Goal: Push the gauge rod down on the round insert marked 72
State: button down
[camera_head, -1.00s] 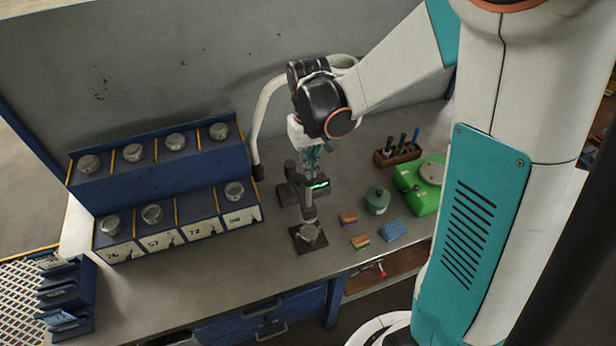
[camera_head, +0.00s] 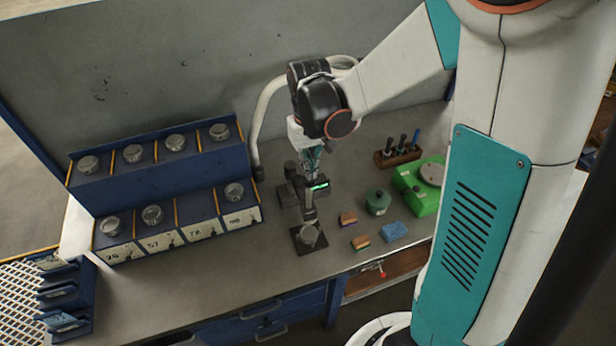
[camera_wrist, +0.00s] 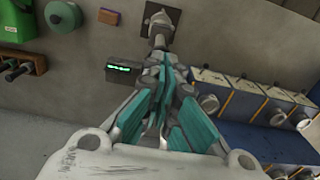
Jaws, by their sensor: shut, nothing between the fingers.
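The gauge stand (camera_head: 289,194) stands on the bench with a small green-lit display (camera_head: 320,185); the display also shows in the wrist view (camera_wrist: 121,69). A round grey metal insert (camera_head: 309,236) sits on the stand's dark square plate; it also shows in the wrist view (camera_wrist: 160,28). I cannot read a mark on it. The rack slot labelled 72 (camera_head: 198,233) shows no insert. My gripper (camera_head: 313,174) is shut and empty, pointing down at the top of the gauge. In the wrist view its fingers (camera_wrist: 163,65) cover most of the gauge rod, so contact is unclear.
A blue two-tier rack (camera_head: 150,187) with several round inserts stands at left. Right of the gauge are a green pot (camera_head: 378,201), a green device (camera_head: 421,187), a blue sponge (camera_head: 393,231), small coloured blocks (camera_head: 360,242) and a wooden tool holder (camera_head: 397,156).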

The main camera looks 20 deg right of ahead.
aim_at(309, 192)
jog(key=shift+f, duration=0.15)
jog(key=shift+f+b, duration=4.75)
jog(key=shift+f, duration=0.55)
jog(key=shift+r, duration=0.2)
jog(key=shift+r+p, duration=2.35)
jog(key=shift+r, duration=1.1)
jog(key=shift+s+f+b, duration=0.1)
jog(key=shift+b, duration=0.25)
